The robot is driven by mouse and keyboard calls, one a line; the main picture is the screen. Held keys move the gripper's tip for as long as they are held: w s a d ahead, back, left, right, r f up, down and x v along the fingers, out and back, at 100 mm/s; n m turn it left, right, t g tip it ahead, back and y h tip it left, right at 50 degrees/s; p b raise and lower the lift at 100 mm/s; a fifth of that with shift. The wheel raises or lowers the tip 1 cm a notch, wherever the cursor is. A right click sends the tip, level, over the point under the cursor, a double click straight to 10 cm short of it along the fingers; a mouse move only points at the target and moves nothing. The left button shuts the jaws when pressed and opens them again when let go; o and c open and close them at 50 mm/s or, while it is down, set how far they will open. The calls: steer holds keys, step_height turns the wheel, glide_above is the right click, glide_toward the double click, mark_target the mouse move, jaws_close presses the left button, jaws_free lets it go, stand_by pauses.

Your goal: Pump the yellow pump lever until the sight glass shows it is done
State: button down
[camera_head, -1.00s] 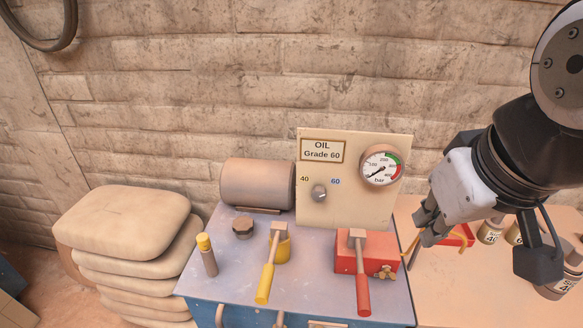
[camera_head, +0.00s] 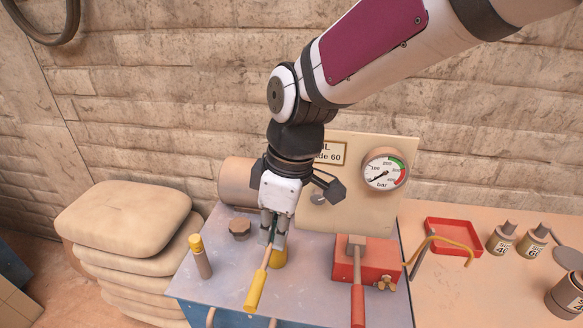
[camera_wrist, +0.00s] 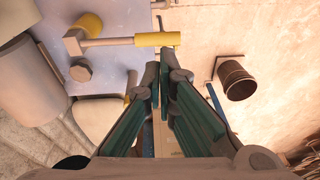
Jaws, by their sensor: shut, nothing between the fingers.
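The yellow pump lever (camera_head: 257,288) slopes toward the front of the bench, its yellow grip at the lower end. My gripper (camera_head: 272,240) is shut and empty, pointing down over the upper part of the lever and hiding its head and much of the yellow pump body (camera_head: 279,258). In the wrist view the lever's grip (camera_wrist: 157,39) lies crosswise just beyond my gripper's fingertips (camera_wrist: 159,75); I cannot tell whether they touch. A small upright cylinder with a yellow top (camera_head: 201,257) stands left of the lever; I cannot tell whether it is the sight glass.
A red-handled lever (camera_head: 358,300) on a red block (camera_head: 378,262) stands to the right. The panel with its gauge (camera_head: 385,170) is behind, partly covered by my arm. A red tray (camera_head: 454,222) and bottles (camera_head: 503,238) sit on the right table. Stacked sacks (camera_head: 125,220) are left.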

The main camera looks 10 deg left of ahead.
mark_target(255, 291)
steer(key=shift+a+f+n, duration=0.2)
steer(key=shift+a+n, duration=0.1)
steer(key=shift+a, duration=0.25)
steer(key=a+f, duration=0.1)
steer(key=f, duration=0.3)
steer(key=a+f, duration=0.1)
steer(key=f, duration=0.8)
steer(key=shift+s+a+f+b, duration=0.4)
